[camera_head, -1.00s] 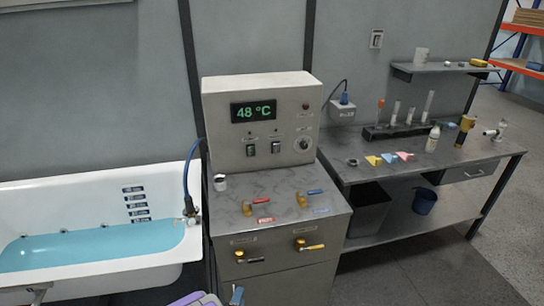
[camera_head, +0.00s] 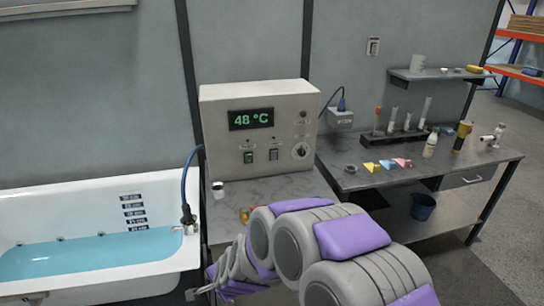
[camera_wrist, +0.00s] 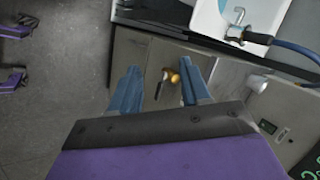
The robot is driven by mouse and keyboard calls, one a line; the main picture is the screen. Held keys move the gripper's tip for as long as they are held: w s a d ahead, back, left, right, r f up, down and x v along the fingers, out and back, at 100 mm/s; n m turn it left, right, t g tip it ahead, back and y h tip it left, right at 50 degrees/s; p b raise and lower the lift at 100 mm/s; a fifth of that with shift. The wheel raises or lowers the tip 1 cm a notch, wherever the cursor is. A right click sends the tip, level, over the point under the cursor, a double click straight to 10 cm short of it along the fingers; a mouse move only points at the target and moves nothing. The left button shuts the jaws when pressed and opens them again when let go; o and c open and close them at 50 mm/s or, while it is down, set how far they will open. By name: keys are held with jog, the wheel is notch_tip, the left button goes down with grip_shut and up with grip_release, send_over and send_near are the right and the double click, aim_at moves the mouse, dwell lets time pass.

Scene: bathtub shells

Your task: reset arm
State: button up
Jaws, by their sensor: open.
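My gripper (camera_wrist: 160,76) is open in the wrist view, its two blue fingers apart with nothing held. Beyond the gap between them, a brass valve (camera_wrist: 173,77) with a dark handle shows on the cabinet front, apart from the fingers as far as I can tell. In the head view my grey and purple arm stretches across the lower middle and right, in front of the control cabinet (camera_head: 228,192). My fingers are not clear in the head view.
The bathtub (camera_head: 60,204) with blue water is at left, with a blue hose (camera_head: 184,180) at its tap. The control box (camera_head: 280,110) reads 48 °C. A workbench (camera_head: 455,160) with tubes and bottles is at right.

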jog(key=s+d+r+n+g+h, duration=0.1)
jog(key=s+d+r+n+g, duration=0.1)
jog(key=s+d+r, duration=0.3)
jog(key=s+d+r+n+g+h, duration=0.2)
jog(key=s+d+r+n, duration=0.2)
jog(key=s+d, duration=1)
jog(key=s+d+r+n+g+h, duration=0.1)
jog(key=s+d+r+n+g, duration=0.1)
jog(key=s+d+r, duration=0.4)
jog(key=s+d+n, duration=0.1)
jog(key=s+d, duration=0.3)
jog(key=s, duration=0.1)
jog(key=shift+n+g, duration=0.3)
jog(key=shift+g, duration=0.1)
